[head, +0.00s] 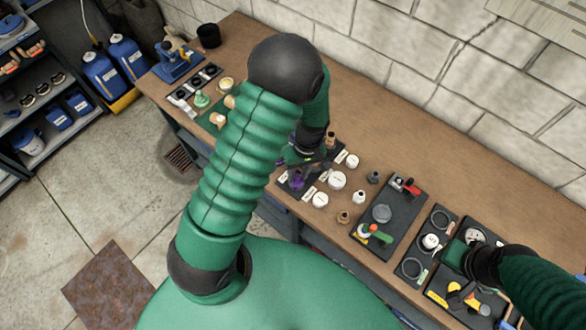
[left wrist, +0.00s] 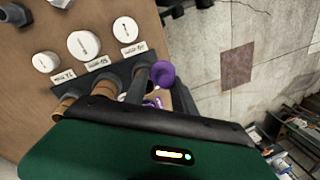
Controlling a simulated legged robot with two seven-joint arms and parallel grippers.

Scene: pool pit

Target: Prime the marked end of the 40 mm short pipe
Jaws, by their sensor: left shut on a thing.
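My left gripper (head: 300,158) reaches down over the bench at a black rack of labelled pieces. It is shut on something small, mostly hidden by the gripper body. A purple piece (head: 297,180) shows just below it; in the left wrist view a purple cup-like end (left wrist: 162,73) lies by the dark fingertips, with more purple beneath. I cannot tell whether this is the pipe's end or a primer part. The 40 mm short pipe cannot be picked out.
White round caps (head: 337,180) stand beside the black rack (left wrist: 118,73). A black tray (head: 408,205) with a red-handled tool and a second tray (head: 412,268) lie to the right. A blue tool (head: 180,62) stands far left. The block wall bounds the bench's back.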

